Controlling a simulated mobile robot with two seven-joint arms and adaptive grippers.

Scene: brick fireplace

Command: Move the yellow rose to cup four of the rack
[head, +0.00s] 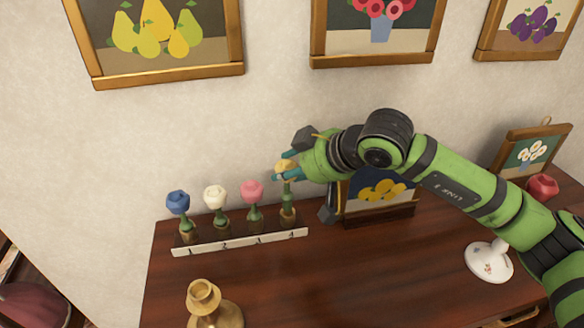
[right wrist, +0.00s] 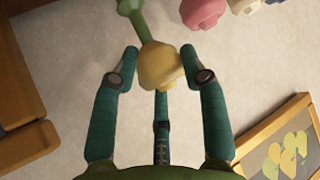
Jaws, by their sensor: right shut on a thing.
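The yellow rose (head: 285,165) is upright at the right end of the rack (head: 240,242), its green stem lined up with cup four (head: 288,214). I cannot tell how deep the stem sits in that cup. My right gripper (head: 283,172) is shut on the yellow rose, with its teal fingers around the bloom. The right wrist view shows the yellow bloom (right wrist: 160,66) between the fingers (right wrist: 165,75). A blue rose (head: 178,201), a white rose (head: 215,198) and a pink rose (head: 252,189) stand in the other three cups. My left gripper is out of view.
A brass candlestick (head: 204,302) stands in front of the rack. A framed lemon picture (head: 377,188) stands just right of it, behind my right arm. A white china piece (head: 489,262) and a red flower (head: 542,187) are at the right. The middle tabletop is clear.

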